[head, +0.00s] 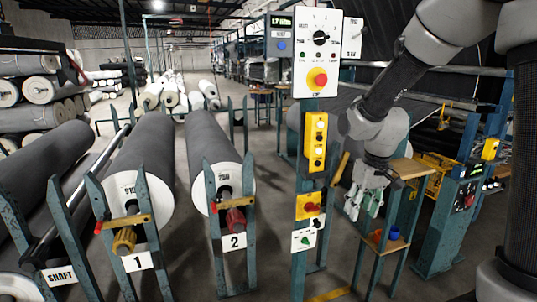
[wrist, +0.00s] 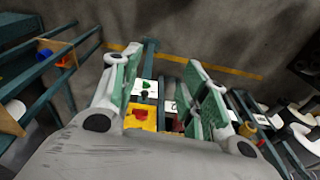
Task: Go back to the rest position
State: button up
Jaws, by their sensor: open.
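My gripper (head: 364,205) hangs at the right of the head view, its fingers pointing down, next to a post of control boxes. In the wrist view my gripper (wrist: 160,92) has its two green-padded fingers spread apart. Nothing is between the pads; what shows through the gap is farther off. A yellow box with a red knob (head: 309,206) and a white box with a green knob (head: 304,240) are left of the fingers. In the wrist view the yellow box (wrist: 141,117) shows beyond the fingers. Whether a finger touches anything I cannot tell.
Grey rolls (head: 140,160) and (head: 208,140) lie in teal stands labelled 1 and 2. A white panel with a dial (head: 318,50) tops the post. Floor (head: 270,180) between stands and post is clear.

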jog(key=s+d+r+m+t, duration=0.1)
jog(key=s+d+r, duration=0.3)
jog(key=s+r, duration=0.3)
jog(key=s+d+r+m+t, duration=0.1)
jog(key=s+d+r, duration=0.4)
jog(key=s, duration=0.8)
notch_tip(320, 180, up, 2)
jog(key=shift+s+d+r+m+t+h, duration=0.1)
jog(key=shift+s+d+m+t+h, duration=0.1)
jog(key=shift+s+m+t+h, duration=0.3)
jog(key=shift+w, duration=0.2)
jog(key=shift+c, duration=0.2)
